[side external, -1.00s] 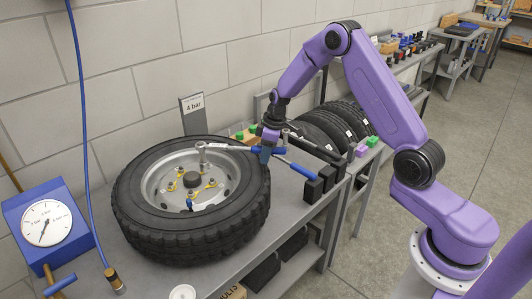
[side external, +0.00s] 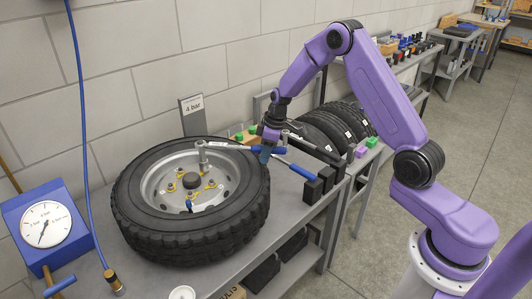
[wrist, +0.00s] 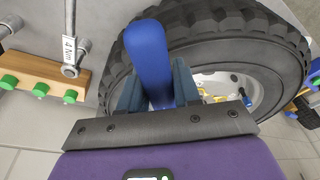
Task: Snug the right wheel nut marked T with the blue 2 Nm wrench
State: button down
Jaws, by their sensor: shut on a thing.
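The wheel (side external: 190,222) lies flat on the bench, with a grey rim and several nuts with yellow markers around its hub. My gripper (side external: 265,155) is shut on the blue handle (side external: 279,150) of a wrench, over the wheel's right edge. The wrench's grey shaft (side external: 231,147) runs left to an upright socket (side external: 202,155) over the far part of the rim. Whether the socket sits on a nut cannot be told. In the wrist view the blue handle (wrist: 148,60) stands between my fingers (wrist: 155,95). The T mark and the 2 Nm label cannot be read.
Another blue-handled tool (side external: 298,170) lies at black blocks (side external: 320,183) right of the wheel. A wrench labelled 4 Nm (wrist: 70,45) is beside a wooden rack with green knobs (wrist: 42,88). A blue gauge box (side external: 45,228) stands at left. Spare tyres (side external: 325,127) are behind.

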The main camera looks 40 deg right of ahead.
jog(key=shift+w+r, duration=0.1)
jog(key=shift+r, duration=1.05)
dwell(0.7)
jog(key=shift+w+a+v, duration=0.15)
jog(key=shift+v, duration=0.85)
jog(key=shift+w+a+v, duration=0.1)
jog(key=shift+w+v, duration=0.1)
jog(key=shift+v, duration=0.75)
jog(key=c, duration=1.6)
grip_release()
jog(key=shift+c, duration=0.2)
grip_shut()
jog(key=shift+r, duration=0.15)
